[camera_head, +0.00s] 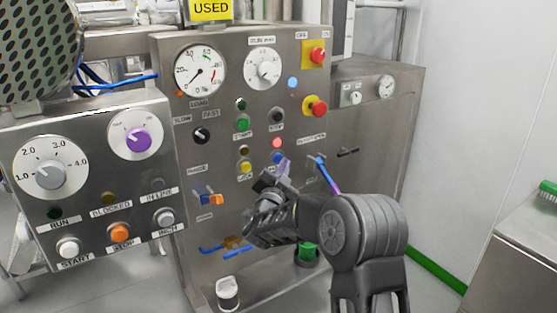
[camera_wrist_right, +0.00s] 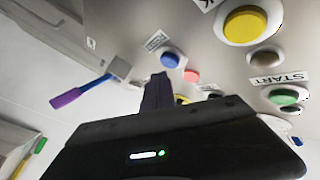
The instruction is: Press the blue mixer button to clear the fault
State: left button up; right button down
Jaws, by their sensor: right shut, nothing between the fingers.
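The blue button (camera_head: 278,157) is on the steel mixer panel (camera_head: 215,150), below a pink-red lamp (camera_head: 277,143) and right of a yellow button (camera_head: 245,168). In the right wrist view the blue button (camera_wrist_right: 169,60) shows just beyond my fingertips, with the pink lamp (camera_wrist_right: 190,76) beside it. My right gripper (camera_head: 284,166) is shut and empty, its narrow purplish fingers (camera_wrist_right: 157,90) pointing at the panel close to the blue button. I cannot tell whether they touch it. The gripper covers the panel area below the button. My left gripper is not in view.
A lever with a blue and purple handle (camera_head: 328,175) sticks out right of the blue button. Green (camera_head: 242,124) and black (camera_head: 275,116) buttons sit above; red emergency stops (camera_head: 317,56) are at upper right. A separate control box (camera_head: 90,180) stands at left.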

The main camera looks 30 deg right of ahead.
jog(key=shift+w, duration=0.1)
dwell(0.3)
jog(key=shift+w+b, duration=0.3)
jog(key=shift+w, duration=0.45)
dwell(0.6)
jog(key=shift+s+b, duration=0.15)
jog(key=shift+b, duration=0.15)
jog(key=shift+s+b, duration=0.3)
jog(key=shift+s, duration=0.4)
jog(key=shift+s, duration=0.15)
